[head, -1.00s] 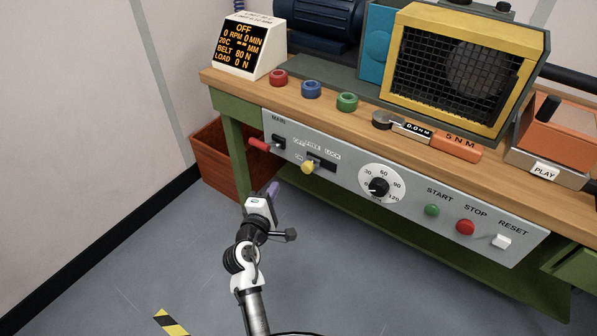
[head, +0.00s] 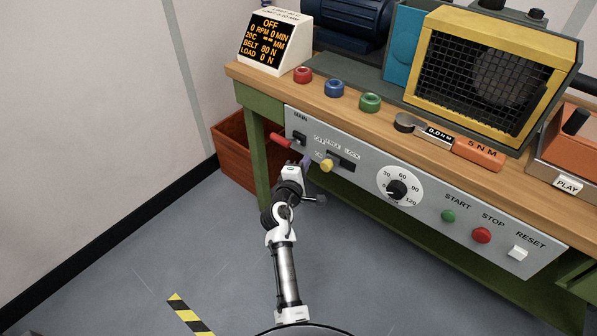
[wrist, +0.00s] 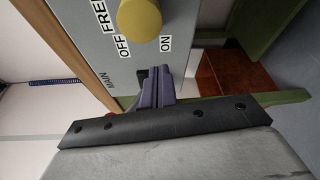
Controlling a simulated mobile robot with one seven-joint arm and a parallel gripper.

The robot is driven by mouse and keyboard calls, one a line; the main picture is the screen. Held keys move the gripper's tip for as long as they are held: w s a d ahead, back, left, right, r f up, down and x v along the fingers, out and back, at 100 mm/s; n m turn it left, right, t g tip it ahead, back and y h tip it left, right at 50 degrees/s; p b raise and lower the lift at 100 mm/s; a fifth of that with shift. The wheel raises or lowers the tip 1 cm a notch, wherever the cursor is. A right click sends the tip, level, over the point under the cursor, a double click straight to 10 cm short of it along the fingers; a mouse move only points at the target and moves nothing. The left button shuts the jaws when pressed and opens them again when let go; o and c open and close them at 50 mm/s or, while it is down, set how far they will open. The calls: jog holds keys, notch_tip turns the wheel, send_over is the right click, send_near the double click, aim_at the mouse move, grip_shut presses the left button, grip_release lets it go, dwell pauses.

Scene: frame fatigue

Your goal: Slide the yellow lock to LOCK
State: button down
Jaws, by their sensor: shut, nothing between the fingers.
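The yellow lock knob (head: 326,165) sits on the grey front panel (head: 365,185), at the left, FREE end of a dark slot (head: 345,162) that runs right toward the LOCK label (head: 353,155). The knob shows large at the top of the wrist view (wrist: 140,19), beside the FREE label. My gripper (head: 306,162) is just left of the knob in the head view. Its purple fingers (wrist: 154,86) are shut and empty. In the wrist view a gap shows between the fingertips and the knob.
The red MAIN handle (head: 281,140) sticks out close to the left of my gripper. A dial (head: 397,189), green START (head: 448,216) and red STOP (head: 481,235) buttons and a white RESET switch (head: 517,252) lie to the right. A brown bin (head: 240,150) stands below left.

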aim_at(329, 163)
jog(key=shift+s+d+r+p, duration=0.2)
jog(key=shift+s+d+p, duration=0.05)
jog(key=shift+s+d, duration=0.4)
jog(key=shift+s+d+r+p, duration=0.15)
jog(key=shift+s+d+p, duration=0.1)
jog(key=shift+s+d, duration=0.35)
jog(key=shift+w+d, duration=0.1)
jog(key=s+d+p, duration=0.1)
jog(key=d, duration=0.1)
jog(key=s+d+p, duration=0.1)
jog(key=shift+s+d, duration=0.35)
jog(key=shift+d, duration=0.05)
